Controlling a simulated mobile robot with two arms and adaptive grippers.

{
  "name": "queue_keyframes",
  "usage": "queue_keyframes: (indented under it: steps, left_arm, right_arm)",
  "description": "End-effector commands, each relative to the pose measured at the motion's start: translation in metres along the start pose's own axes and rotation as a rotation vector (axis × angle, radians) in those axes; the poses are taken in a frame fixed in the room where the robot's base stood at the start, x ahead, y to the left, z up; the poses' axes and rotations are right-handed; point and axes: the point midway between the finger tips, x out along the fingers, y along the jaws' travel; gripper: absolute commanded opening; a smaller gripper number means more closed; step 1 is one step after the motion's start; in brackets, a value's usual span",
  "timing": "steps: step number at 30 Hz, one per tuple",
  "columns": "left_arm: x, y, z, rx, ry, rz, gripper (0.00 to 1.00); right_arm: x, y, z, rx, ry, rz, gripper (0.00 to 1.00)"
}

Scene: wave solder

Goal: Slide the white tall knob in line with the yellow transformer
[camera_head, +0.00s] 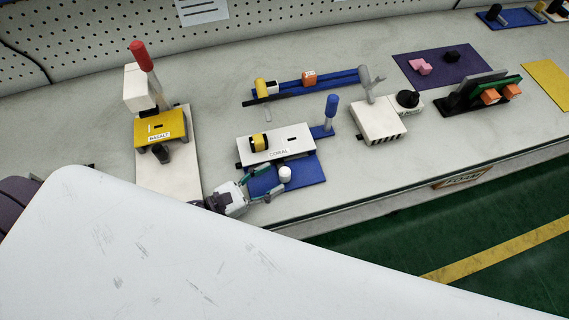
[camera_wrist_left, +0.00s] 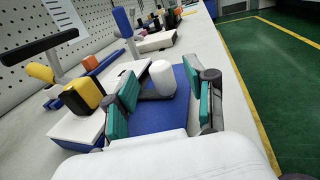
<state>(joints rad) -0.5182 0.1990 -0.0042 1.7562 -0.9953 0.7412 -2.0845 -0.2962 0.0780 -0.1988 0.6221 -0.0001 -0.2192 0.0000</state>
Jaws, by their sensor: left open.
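The white tall knob (camera_head: 285,173) stands upright at the blue base (camera_head: 309,172) in front of the white CORAL-labelled block (camera_head: 299,138). The yellow transformer (camera_head: 259,142), yellow with black, sits on the left part of that block, so the knob is to its right. My left gripper (camera_head: 273,182) is open, with its fingers reaching toward the knob from the left. In the left wrist view the knob (camera_wrist_left: 162,77) stands between the two green finger pads, with clear gaps at both sides. The transformer (camera_wrist_left: 83,95) is left of the fingers there. My right gripper is not in view.
A blue-handled lever (camera_head: 330,112) rises at the block's right end. A blue rail (camera_head: 335,84) lies behind. A yellow MASALA-like labelled press (camera_head: 172,130) with a red handle stands left. A white vented box (camera_head: 378,122) stands right. The table's front edge is close.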

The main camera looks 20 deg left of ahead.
Motion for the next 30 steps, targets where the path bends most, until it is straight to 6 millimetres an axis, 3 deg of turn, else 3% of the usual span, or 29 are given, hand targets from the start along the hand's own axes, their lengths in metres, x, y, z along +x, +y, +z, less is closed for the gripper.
queue_keyframes:
  steps: [4, 9, 19, 27, 29, 30]
  left_arm:
    - [0.025, 0.001, 0.004, 0.000, -0.002, 0.002, 0.55]
    - [0.042, 0.001, 0.002, -0.001, 0.000, 0.001, 0.55]
    - [0.046, 0.001, 0.000, 0.000, 0.001, 0.001, 0.55]
    - [0.045, 0.001, 0.000, -0.001, 0.001, 0.001, 0.10]
    - [0.045, 0.001, 0.000, 0.000, 0.001, 0.001, 0.00]
    - [0.045, 0.001, 0.000, 0.000, 0.001, 0.001, 0.00]
  right_arm:
    - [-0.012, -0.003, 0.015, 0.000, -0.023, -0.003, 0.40]
    - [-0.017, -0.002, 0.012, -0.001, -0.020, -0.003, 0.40]
    - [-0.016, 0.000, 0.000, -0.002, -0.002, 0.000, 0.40]
    - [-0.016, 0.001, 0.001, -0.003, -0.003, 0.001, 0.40]
    - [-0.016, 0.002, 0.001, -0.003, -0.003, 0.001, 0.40]
    - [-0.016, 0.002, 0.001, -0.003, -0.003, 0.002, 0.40]
